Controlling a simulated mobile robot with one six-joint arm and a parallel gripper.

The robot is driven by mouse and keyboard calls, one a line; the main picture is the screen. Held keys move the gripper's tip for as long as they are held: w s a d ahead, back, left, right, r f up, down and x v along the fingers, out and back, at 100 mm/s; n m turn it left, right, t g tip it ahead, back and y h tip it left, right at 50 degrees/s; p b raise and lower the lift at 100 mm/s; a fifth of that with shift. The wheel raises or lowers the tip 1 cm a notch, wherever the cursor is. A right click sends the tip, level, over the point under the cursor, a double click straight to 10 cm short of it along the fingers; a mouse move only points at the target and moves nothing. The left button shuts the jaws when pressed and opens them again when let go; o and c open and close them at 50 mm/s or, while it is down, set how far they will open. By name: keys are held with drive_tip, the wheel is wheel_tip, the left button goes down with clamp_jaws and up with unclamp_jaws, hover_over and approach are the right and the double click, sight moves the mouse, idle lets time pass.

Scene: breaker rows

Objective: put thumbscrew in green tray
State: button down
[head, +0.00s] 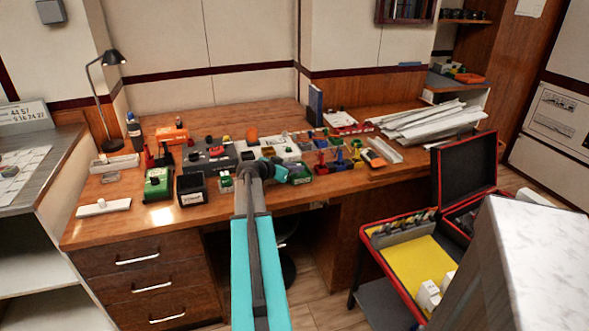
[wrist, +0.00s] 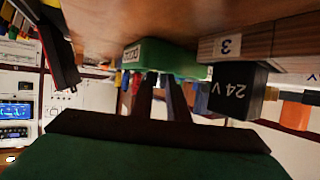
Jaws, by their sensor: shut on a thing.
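My gripper (head: 270,168) is over the middle of the desk in the head view, near its front edge. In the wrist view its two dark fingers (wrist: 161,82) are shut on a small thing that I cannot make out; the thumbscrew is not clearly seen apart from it. The fingertips are close to a green box-like thing (wrist: 165,58) with a white label. A green thing (head: 298,175) shows right beside the gripper in the head view. A small green piece (head: 226,184) lies left of my arm; I cannot tell which green thing is the tray.
A black box marked 24 V (wrist: 237,92) and a wooden block marked 3 (wrist: 240,46) are close by the fingers. A black open box (head: 191,189) and a green device (head: 158,184) stand to the left. Coloured small parts (head: 338,158) and papers (head: 430,122) lie right.

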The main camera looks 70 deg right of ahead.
drive_tip(key=shift+f, duration=0.1)
drive_tip(key=c, duration=1.7)
unclamp_jaws()
drive_tip(key=shift+r, duration=0.2)
drive_tip(key=b+v, duration=0.1)
drive_tip(key=v, duration=1.1)
